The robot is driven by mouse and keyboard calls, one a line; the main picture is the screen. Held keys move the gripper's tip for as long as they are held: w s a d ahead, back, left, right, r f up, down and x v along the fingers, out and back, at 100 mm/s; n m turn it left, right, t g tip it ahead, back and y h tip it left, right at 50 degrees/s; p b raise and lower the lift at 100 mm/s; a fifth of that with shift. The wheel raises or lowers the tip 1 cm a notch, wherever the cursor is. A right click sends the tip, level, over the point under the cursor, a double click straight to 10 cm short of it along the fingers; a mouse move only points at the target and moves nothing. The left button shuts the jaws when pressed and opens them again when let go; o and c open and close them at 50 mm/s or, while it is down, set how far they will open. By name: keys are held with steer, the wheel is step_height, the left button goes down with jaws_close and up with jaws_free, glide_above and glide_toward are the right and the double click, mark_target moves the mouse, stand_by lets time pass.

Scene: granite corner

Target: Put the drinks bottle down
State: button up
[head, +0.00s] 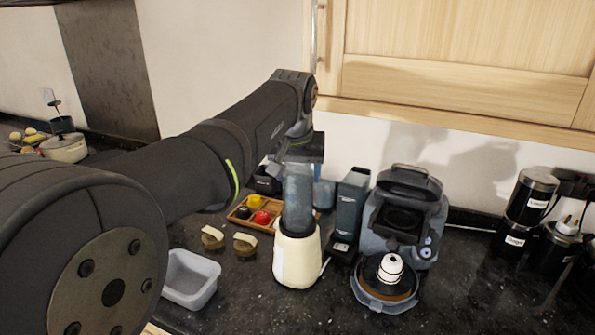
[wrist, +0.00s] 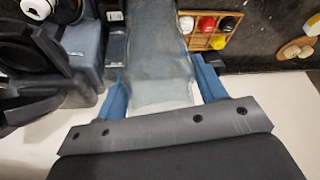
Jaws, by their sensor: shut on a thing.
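The drinks bottle (head: 298,200) is a tall, translucent grey-blue vessel, upright in the head view. My gripper (head: 302,160) is at its upper part, with the arm reaching in from the left. In the wrist view the bottle (wrist: 160,60) fills the space between the two blue fingers of my gripper (wrist: 163,88), which are shut on it. In the head view its lower end lines up with the top of a cream rounded base (head: 297,262). I cannot tell whether the bottle rests on this base or is just above it.
A grey coffee machine (head: 402,225) and a tall dark box (head: 350,205) stand close on the right. A wooden tray (head: 240,217) of coloured items, two round-topped jars (head: 213,238) and an empty grey tub (head: 190,278) are left. A wall cupboard (head: 460,85) hangs above; dark counter is clear in front.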

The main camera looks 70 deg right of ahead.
steer(key=shift+f, duration=0.15)
steer(key=o, duration=1.3)
steer(key=v, duration=1.2)
